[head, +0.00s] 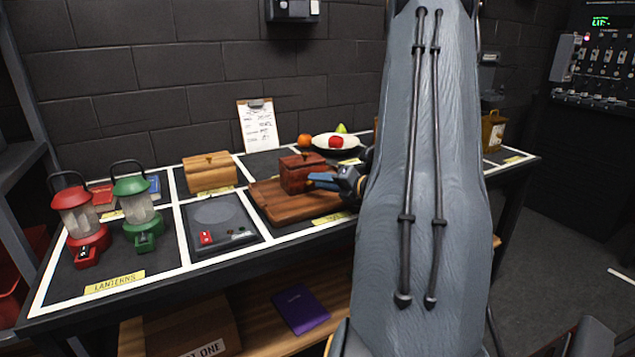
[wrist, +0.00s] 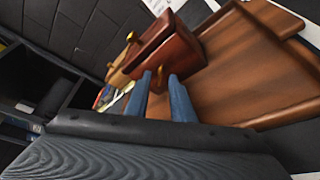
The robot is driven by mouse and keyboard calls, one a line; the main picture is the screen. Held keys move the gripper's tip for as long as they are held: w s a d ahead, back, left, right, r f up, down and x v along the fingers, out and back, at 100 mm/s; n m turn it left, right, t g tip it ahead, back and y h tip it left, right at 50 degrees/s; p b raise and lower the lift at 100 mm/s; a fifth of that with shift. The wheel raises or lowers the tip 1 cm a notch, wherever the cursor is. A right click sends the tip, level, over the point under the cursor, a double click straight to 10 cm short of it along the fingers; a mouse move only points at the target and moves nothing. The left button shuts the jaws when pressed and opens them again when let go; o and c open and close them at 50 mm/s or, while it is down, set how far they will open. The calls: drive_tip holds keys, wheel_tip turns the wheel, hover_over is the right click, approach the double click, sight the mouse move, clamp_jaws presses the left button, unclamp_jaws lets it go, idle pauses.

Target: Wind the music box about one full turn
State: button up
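The music box appears to be the dark red wooden box (head: 301,173) on a brown wooden board (head: 283,207); it also shows in the wrist view (wrist: 168,48). A small brass part (wrist: 160,72), probably its winding key, sticks out of the side facing my gripper. My gripper (head: 318,181) is close to that side of the box, its blue fingers pointing at it. In the wrist view my gripper's fingertips (wrist: 160,75) are apart, with the brass part between them and a gap visible. In the head view my arm hides the key.
A lighter wooden box (head: 209,173) stands to the left. A flat dark device (head: 215,222) lies in front of it. Red (head: 79,220) and green (head: 138,208) lanterns stand farther left. A fruit plate (head: 325,141) and clipboard (head: 258,125) are behind.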

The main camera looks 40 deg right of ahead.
drive_tip(key=shift+w+f, duration=0.15)
drive_tip(key=shift+w, duration=0.4)
drive_tip(key=shift+a, duration=0.1)
clamp_jaws()
drive_tip(key=shift+m+y, duration=0.3)
drive_tip(key=shift+m, duration=0.3)
unclamp_jaws()
drive_tip(key=shift+b+v, duration=0.35)
drive_tip(key=shift+v, duration=3.55)
